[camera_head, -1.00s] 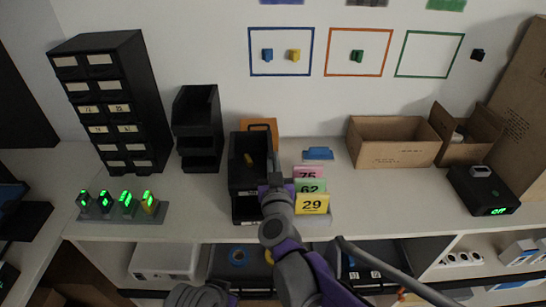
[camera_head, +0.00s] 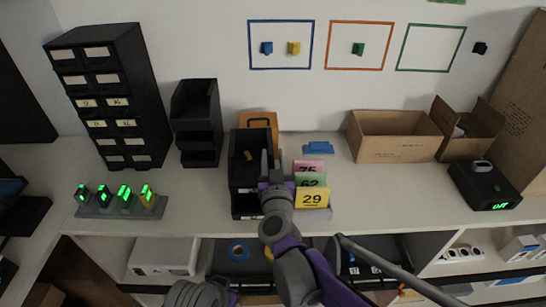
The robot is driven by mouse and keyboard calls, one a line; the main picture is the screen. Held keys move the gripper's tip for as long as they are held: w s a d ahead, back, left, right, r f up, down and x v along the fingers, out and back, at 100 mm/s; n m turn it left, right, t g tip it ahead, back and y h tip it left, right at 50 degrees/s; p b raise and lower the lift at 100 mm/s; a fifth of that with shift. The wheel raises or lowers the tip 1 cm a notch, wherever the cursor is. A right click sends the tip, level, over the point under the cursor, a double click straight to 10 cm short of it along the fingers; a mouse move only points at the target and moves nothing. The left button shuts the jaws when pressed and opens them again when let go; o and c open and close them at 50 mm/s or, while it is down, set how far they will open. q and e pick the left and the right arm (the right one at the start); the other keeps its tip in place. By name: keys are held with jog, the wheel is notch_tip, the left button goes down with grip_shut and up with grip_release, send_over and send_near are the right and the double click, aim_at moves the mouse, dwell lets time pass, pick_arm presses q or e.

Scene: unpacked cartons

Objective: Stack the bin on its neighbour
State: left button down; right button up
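A black open bin (camera_head: 240,180) stands on the counter with a small yellow item inside it. Just left of it stands a stack of black bins (camera_head: 198,125), open at the top. My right gripper (camera_head: 272,160) is at the right wall of the single bin. Its two fingers look apart, seemingly on either side of that wall, and I see no clear grip. My arm hides the bin's front right corner. My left gripper is not in view; only grey arm parts show at the bottom edge.
Numbered cards (camera_head: 312,198) stand close to the right of my gripper. An orange-brown box (camera_head: 259,120) is behind the bin. A drawer cabinet (camera_head: 110,95) is at left, a lit display row (camera_head: 120,205) before it. Cardboard boxes (camera_head: 393,148) stand at right.

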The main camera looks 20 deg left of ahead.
jog(key=v, duration=1.1)
jog(key=shift+w, duration=0.1)
jog(key=s+d+f+m+g+h+p, duration=0.1)
jog(key=s+d+f+g+p, duration=0.1)
jog(key=s+d, duration=0.3)
jog(key=s+d+f+m+g+h+p, duration=0.1)
jog(key=s+d+f+g, duration=0.3)
jog(key=d, duration=0.9)
jog(key=s+d+f+m+g+h+p, duration=0.1)
jog(key=s+d+f+g+h+p, duration=0.2)
jog(key=d, duration=0.6)
jog(key=s+g+p, duration=0.1)
jog(key=s+g, duration=0.1)
jog(key=s, duration=0.1)
jog(key=shift+s+d+f, duration=0.35)
jog(key=shift+f, duration=0.05)
